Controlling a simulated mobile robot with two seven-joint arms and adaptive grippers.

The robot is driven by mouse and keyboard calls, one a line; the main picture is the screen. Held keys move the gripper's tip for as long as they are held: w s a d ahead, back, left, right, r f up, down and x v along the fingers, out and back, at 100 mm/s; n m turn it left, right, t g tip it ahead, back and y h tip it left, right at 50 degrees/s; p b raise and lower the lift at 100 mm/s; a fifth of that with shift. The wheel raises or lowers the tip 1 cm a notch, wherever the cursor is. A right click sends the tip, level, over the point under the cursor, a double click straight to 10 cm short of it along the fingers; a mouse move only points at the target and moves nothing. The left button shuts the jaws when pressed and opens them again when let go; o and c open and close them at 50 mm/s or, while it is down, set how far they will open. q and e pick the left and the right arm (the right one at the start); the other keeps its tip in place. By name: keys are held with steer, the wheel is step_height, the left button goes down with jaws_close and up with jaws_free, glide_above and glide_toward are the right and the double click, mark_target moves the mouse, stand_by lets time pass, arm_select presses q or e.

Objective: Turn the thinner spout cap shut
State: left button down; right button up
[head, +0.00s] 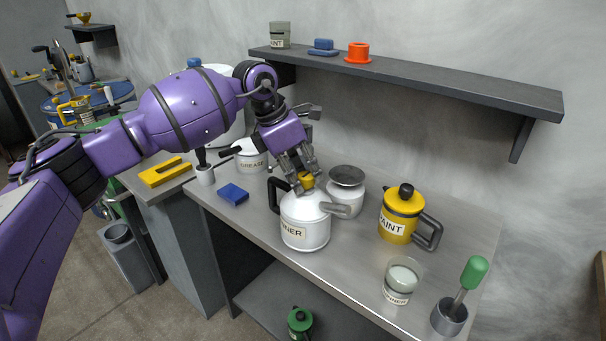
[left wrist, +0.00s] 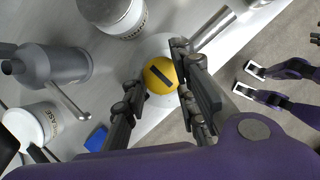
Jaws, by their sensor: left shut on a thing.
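The thinner can (head: 305,235) is white, with a dark handle on its left and a grey spout (head: 335,209) pointing right. Its label is partly readable. A round yellow cap (head: 306,182) sits on top, and the can stands upright on the bench. My left gripper (head: 303,172) comes down from above and is shut on the cap. In the left wrist view the yellow cap (left wrist: 160,76) lies between the fingers (left wrist: 156,72).
A white pot with a grey lid (head: 346,188) stands close behind the can. A yellow paint can (head: 401,215), a glass jar (head: 401,281) and a grey cup with a green-handled tool (head: 449,317) stand to the right. A blue block (head: 233,194) lies left. A shelf (head: 420,78) overhangs the back.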

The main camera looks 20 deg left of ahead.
arm_select(q)
steer(key=shift+m, duration=0.5)
steer(key=c, duration=1.6)
jaws_free()
steer(key=shift+w, duration=0.15)
steer(key=shift+o, duration=0.2)
steer(key=v, duration=1.2)
steer(key=shift+w, duration=0.2)
steer(key=shift+a+f, duration=0.1)
